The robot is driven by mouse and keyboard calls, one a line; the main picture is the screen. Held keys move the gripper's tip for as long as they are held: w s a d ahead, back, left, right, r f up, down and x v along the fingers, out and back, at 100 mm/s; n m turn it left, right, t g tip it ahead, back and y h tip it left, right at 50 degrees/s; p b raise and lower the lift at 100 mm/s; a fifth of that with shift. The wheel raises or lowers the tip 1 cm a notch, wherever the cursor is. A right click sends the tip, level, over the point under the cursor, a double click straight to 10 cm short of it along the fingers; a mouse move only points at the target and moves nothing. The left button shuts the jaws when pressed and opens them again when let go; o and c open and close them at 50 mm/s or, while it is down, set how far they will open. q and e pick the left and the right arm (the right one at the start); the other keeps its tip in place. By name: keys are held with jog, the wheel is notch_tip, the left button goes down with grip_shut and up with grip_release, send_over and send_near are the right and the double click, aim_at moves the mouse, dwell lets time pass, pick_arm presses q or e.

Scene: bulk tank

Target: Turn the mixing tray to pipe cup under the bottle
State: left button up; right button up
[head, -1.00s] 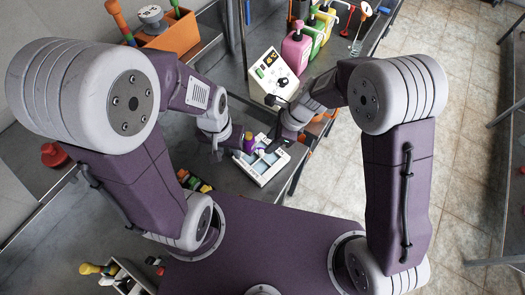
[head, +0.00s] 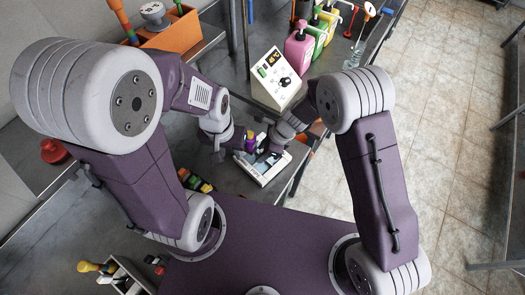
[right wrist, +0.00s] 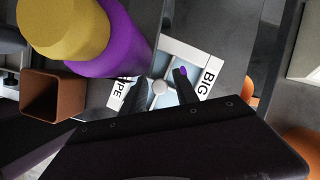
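The white mixing tray (head: 268,179) lies on the grey bench in front of me.
A white control box (head: 277,78) stands behind the tray, with pink (head: 299,50), yellow and green jugs beyond. A brown square-mouthed holder (right wrist: 52,96) is beside the bottle. An orange bin (head: 172,33) stands at back left.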

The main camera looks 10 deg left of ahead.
grip_shut()
dwell(1.2)
